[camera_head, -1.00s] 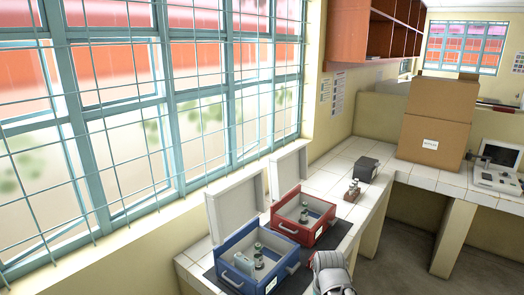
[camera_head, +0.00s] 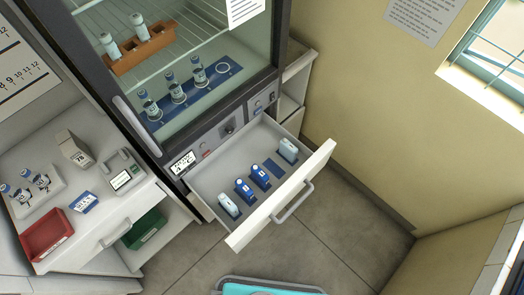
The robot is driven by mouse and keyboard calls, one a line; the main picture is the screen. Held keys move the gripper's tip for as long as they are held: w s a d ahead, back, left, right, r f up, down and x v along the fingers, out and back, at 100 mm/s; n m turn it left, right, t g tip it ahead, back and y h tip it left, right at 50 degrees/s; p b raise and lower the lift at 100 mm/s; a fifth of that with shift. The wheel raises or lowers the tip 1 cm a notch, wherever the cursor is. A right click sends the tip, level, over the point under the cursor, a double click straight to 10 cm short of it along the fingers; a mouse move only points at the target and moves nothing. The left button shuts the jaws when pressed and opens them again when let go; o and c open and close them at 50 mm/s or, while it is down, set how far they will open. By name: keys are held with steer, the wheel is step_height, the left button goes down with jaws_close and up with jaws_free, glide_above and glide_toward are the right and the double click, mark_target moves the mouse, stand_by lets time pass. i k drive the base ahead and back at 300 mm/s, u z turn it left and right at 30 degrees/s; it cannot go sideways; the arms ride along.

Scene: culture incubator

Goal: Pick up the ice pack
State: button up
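An open white drawer (camera_head: 212,178) sticks out below the glass-doored fridge. Which one is the ice pack, I cannot tell. My gripper is not in view.
The drawer front (camera_head: 285,200) with its handle juts over the floor. The fridge (camera_head: 200,60) holds vials in a blue rack (camera_head: 222,72) and a brown rack (camera_head: 130,62). A white cabinet (camera_head: 90,215) with a red tray (camera_head: 46,234) stands at left. Floor at right (camera_head: 350,235) is clear.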

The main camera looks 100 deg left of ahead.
mark_target(230, 206)
steer(key=u, duration=3.55)
